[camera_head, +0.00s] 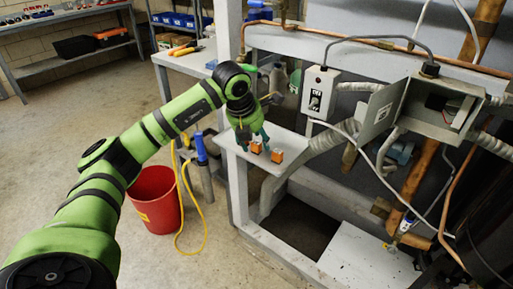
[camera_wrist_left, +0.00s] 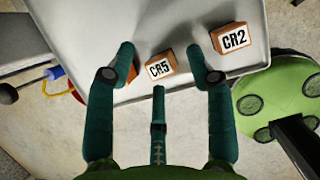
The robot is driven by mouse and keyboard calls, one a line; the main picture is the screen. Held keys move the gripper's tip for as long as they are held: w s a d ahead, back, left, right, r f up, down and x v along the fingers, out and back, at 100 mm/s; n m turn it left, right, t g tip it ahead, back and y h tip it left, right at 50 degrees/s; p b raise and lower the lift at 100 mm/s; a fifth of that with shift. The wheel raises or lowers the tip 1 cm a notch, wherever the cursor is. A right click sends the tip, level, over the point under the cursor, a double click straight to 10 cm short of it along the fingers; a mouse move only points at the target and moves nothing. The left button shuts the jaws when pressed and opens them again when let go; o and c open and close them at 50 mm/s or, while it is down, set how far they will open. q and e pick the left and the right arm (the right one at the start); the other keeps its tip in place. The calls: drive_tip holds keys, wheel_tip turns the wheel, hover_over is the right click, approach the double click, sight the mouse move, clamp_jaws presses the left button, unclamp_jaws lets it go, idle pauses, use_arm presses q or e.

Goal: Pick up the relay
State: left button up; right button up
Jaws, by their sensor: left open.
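Orange relays with white label faces sit on a pale grey shelf (camera_head: 290,141). In the left wrist view, a relay marked CR5 (camera_wrist_left: 160,67) lies between the finger lines, and one marked CR2 (camera_wrist_left: 231,38) is to the right, beyond the right finger. A third orange piece (camera_wrist_left: 131,72) is partly hidden behind the left finger. In the head view, a relay (camera_head: 277,156) stands clear at the right and another (camera_head: 256,148) is just under the fingers. My left gripper (camera_head: 253,138) is open above the shelf; its spread fingers also show in the left wrist view (camera_wrist_left: 160,52). My right gripper is not seen.
An open grey electrical box (camera_head: 440,108) and a switch box (camera_head: 319,93) with conduits are right of the shelf. Floor further left is clear.

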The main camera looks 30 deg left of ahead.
use_arm(q)
drive_tip(key=shift+w+f, duration=0.1)
drive_tip(key=shift+f, duration=0.1)
drive_tip(key=shift+r, duration=0.1)
drive_tip(key=c, duration=1)
drive_tip(key=shift+r, duration=0.1)
